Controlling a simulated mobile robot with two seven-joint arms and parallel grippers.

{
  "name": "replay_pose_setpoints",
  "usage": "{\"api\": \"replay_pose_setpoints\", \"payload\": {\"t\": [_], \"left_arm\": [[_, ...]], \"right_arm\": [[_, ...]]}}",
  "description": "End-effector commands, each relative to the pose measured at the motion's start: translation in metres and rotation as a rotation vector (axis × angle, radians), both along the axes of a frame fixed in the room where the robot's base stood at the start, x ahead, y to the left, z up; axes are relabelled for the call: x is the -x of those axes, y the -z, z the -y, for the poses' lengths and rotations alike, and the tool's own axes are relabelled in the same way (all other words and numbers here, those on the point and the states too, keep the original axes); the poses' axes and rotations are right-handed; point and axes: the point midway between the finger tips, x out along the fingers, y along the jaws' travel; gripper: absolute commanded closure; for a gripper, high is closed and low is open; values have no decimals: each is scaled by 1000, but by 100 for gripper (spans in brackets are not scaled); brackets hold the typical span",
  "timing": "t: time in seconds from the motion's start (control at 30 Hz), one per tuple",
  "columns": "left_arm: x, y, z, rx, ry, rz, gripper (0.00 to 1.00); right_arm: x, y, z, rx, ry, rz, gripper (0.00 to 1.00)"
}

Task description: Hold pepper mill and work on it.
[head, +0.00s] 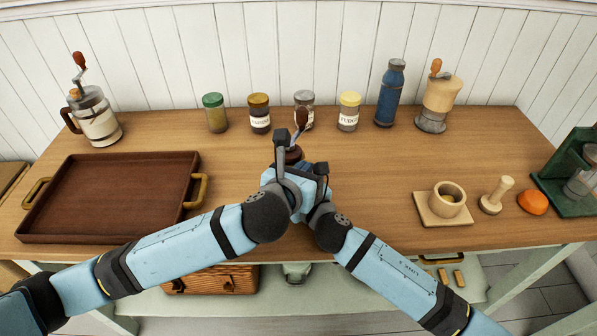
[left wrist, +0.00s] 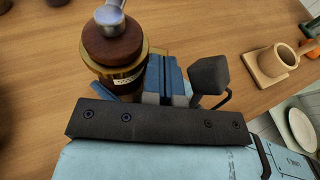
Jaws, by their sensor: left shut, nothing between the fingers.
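The pepper mill, with a dark brown domed top (head: 293,154) and a crank, stands on the table in the middle of the head view. Its crank knob (head: 301,118) points up. In the left wrist view its brown top (left wrist: 112,46), metal crank and labelled amber body show upright. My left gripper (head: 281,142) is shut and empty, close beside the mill. Its blue fingers show in the left wrist view (left wrist: 165,75), in front of the mill's body. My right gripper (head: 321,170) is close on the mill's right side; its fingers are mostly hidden. The mill's lower body is hidden in the head view.
A brown tray (head: 110,195) lies at left. Jars (head: 259,113), a blue bottle (head: 388,95) and two other crank mills (head: 98,118) (head: 438,100) stand along the back. A mortar (head: 446,200), pestle (head: 495,196) and orange dome (head: 532,202) are at right.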

Motion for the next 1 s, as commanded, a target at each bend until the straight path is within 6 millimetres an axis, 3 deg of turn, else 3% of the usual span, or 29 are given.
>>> {"api": "replay_pose_setpoints", "payload": {"t": [0.5, 1.0], "left_arm": [[-3, -1, 5, 1, -22, 2, 100], [3, 0, -11, 0, -22, 1, 100]], "right_arm": [[1, 0, -1, 0, -1, 0, 80], [0, 0, 0, 0, -1, 0, 80]]}}
